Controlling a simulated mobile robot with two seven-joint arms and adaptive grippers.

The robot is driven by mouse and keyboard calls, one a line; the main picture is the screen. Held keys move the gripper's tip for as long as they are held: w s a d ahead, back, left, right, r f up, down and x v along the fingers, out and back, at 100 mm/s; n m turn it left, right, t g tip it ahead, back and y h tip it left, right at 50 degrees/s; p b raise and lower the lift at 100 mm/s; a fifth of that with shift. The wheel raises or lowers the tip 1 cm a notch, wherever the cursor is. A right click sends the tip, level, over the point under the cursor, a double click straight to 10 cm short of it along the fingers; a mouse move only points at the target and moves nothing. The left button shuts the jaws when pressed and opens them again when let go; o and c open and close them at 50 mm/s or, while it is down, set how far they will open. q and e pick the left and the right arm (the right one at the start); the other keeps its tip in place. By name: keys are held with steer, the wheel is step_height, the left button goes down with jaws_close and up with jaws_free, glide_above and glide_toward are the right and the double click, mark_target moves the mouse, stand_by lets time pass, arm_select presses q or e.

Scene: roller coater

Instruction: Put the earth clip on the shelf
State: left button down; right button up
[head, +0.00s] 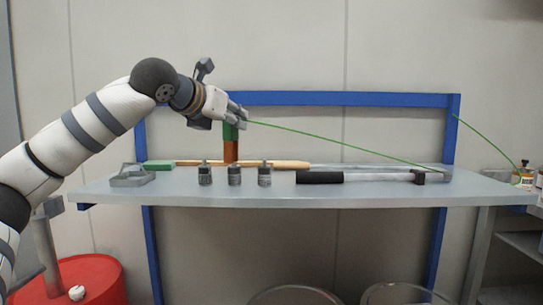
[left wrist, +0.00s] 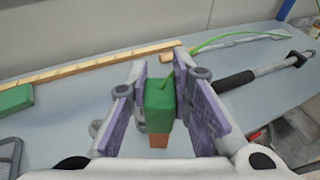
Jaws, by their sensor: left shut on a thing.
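The earth clip (head: 231,150) has a green upper part and a copper-brown lower part, with a thin green cable running off to the right. My left gripper (head: 238,118) is shut on its green part and holds it upright at the grey shelf (head: 400,190). In the left wrist view the clip (left wrist: 158,102) sits between the two finger pads, copper end down. I cannot tell whether its lower end touches the shelf. My right gripper is not in view.
Three small grey canisters (head: 234,175) stand on the shelf. Behind them lies a wooden-handled brush (head: 285,164). A black-gripped bar (head: 320,177) lies to the right, and a grey bracket (head: 130,178) at the left end. A blue frame (head: 400,99) rises behind.

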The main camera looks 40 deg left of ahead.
arm_select(q)
steer(key=w+a, duration=0.2)
steer(key=w, duration=0.5)
steer(key=f, duration=0.2)
steer(key=w+f+b, duration=0.1)
steer(key=f, duration=0.1)
steer(key=d+f, duration=0.1)
steer(key=f, duration=0.2)
steer(key=shift+w+b, duration=0.2)
steer(key=shift+b, duration=0.2)
steer(key=shift+r, duration=0.1)
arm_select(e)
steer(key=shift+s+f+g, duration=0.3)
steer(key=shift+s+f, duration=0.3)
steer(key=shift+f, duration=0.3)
arm_select(q)
steer(key=c, duration=1.9)
jaws_free()
steer(key=shift+f, duration=0.2)
steer(key=o, duration=0.5)
steer(key=shift+c, duration=0.2)
